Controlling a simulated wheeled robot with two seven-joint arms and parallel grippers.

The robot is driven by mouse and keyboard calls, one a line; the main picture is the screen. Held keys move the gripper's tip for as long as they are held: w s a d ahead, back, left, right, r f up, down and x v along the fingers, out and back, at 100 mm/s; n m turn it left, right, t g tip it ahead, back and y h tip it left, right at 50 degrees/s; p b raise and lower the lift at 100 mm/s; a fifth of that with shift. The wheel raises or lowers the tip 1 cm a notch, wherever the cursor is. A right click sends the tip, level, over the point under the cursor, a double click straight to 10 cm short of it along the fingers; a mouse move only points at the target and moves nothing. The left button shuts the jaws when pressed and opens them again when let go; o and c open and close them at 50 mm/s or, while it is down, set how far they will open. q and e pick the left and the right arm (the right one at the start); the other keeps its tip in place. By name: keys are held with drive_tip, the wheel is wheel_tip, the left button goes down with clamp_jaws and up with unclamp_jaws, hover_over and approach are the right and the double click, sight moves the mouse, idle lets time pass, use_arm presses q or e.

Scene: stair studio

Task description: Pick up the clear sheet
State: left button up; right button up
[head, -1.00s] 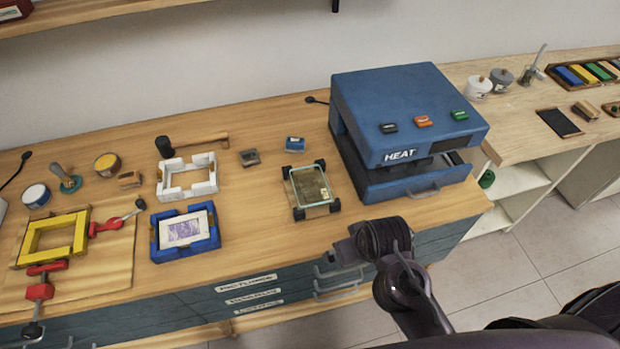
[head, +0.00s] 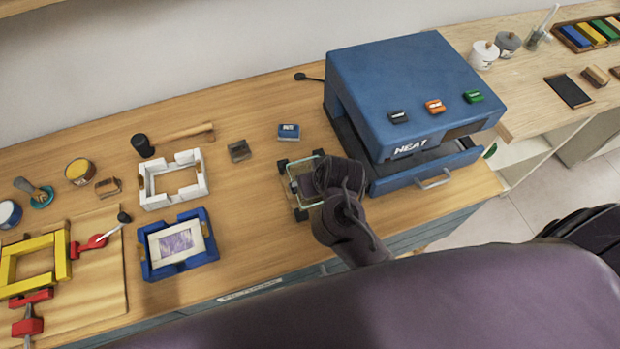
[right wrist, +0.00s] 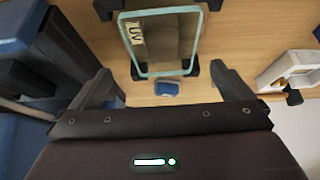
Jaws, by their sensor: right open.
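The clear sheet (head: 287,185) is a see-through pane with a pale teal edge, lying on black corner supports on the wooden bench, left of the blue heat machine. In the right wrist view the sheet (right wrist: 170,45) shows a yellowish UV label near its left edge. My right gripper (head: 340,180) is over the right part of the sheet in the head view and hides that part. In the right wrist view my right gripper (right wrist: 163,80) is open and empty, with the sheet just beyond the gap between its fingers. My left gripper is not in view.
The blue heat machine (head: 400,85) stands close right of the sheet, its drawer (head: 425,168) partly out. A small blue block (head: 289,131) lies behind the sheet. A white frame (head: 174,180) and a blue frame with a print (head: 178,243) are to the left.

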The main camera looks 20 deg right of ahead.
drive_tip(key=x, duration=0.3)
drive_tip(key=shift+a, duration=0.3)
drive_tip(key=shift+x, duration=1.1)
drive_tip(key=shift+d, duration=0.1)
drive_tip(key=c, duration=0.7)
drive_tip(key=shift+r, duration=0.1)
drive_tip(key=shift+c, duration=1.3)
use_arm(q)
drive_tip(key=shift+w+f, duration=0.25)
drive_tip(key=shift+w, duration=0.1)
use_arm(e)
drive_tip(key=shift+r, duration=0.1)
